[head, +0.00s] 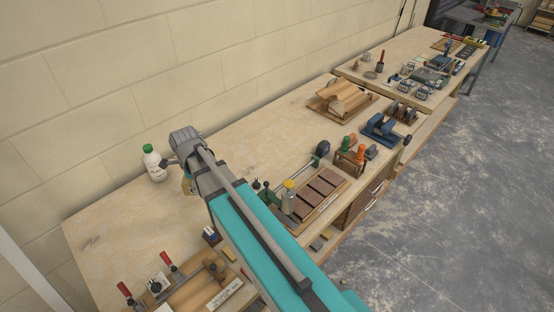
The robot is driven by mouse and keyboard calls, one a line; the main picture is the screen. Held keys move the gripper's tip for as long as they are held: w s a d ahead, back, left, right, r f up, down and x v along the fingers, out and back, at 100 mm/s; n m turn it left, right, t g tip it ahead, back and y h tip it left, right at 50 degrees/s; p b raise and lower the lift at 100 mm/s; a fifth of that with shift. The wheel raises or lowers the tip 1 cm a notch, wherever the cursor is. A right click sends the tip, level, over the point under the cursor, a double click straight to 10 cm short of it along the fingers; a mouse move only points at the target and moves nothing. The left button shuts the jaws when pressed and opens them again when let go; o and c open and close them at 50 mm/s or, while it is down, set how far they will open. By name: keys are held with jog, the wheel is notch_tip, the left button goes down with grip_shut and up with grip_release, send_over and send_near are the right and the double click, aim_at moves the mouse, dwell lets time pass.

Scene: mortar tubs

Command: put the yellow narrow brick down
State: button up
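My teal and grey arm reaches up and left over the workbench (105,232). My gripper (176,170) is at its far end, low over the back of the bench. The wrist and forearm hide most of it, so its fingers cannot be made out. A small yellow-tan piece (187,186) shows just below the wrist, partly hidden by the arm. It may be the yellow narrow brick, but I cannot tell whether it is held or touches the bench.
A white bottle with a green cap (153,163) stands close left of my gripper. Red-handled clamps (127,291) are at the front left. A tray of brown bricks (318,190) lies right of the arm. Bare bench lies left of the bottle.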

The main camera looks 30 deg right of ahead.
dwell(0.4)
jog(key=w+f+b, duration=0.2)
jog(key=w, duration=0.2)
jog(key=w+d+f+b, duration=0.1)
jog(key=w+f+b, duration=0.2)
jog(key=w, duration=0.1)
jog(key=w+f+b, duration=0.3)
jog(key=w, duration=0.1)
jog(key=shift+w+d+f, duration=0.15)
jog(key=shift+d+f, duration=0.05)
jog(key=shift+d, duration=0.05)
jog(key=shift+w+f+b, duration=0.35)
jog(key=shift+b, duration=0.15)
jog(key=shift+w+d+f+b, duration=0.1)
jog(key=shift+w+f+b, duration=0.3)
jog(key=shift+f+b, duration=1.6)
jog(key=shift+f, duration=0.1)
